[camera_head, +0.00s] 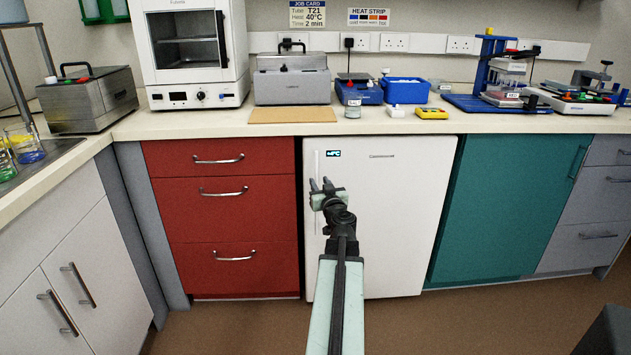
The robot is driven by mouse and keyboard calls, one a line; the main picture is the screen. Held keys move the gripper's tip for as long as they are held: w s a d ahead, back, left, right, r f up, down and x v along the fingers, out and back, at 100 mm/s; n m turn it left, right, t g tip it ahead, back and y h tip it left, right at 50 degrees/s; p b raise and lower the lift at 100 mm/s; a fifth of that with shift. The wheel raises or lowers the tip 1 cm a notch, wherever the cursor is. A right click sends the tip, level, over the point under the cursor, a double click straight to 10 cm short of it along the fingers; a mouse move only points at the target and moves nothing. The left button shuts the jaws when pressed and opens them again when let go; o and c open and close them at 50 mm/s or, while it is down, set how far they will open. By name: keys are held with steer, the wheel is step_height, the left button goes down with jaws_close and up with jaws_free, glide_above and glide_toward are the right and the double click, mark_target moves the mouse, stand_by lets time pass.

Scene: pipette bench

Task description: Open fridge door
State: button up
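The white fridge (405,225) stands under the bench between the red drawers and the teal cupboard. Its door looks shut and has a small temperature label at the top left. A slim pale vertical handle (317,162) runs near the door's left edge; its middle is partly hidden behind my gripper. My gripper (320,184) is in front of the door's upper left part, overlapping the handle. Its two dark fingers point up and away with a small gap between them, and it looks open. I cannot tell whether the fingers touch the handle.
Red drawers (225,222) with metal handles stand left of the fridge, and a teal cupboard (510,215) stands right. The worktop (210,122) above holds an oven, a water bath and lab devices. The brown floor (440,320) before the fridge is clear. A dark object (608,335) shows at bottom right.

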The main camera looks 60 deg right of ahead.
mark_target(317, 178)
steer(key=x, duration=0.4)
steer(key=shift+a, duration=0.1)
jaws_close()
steer(key=shift+s, duration=0.1)
stand_by(1.0)
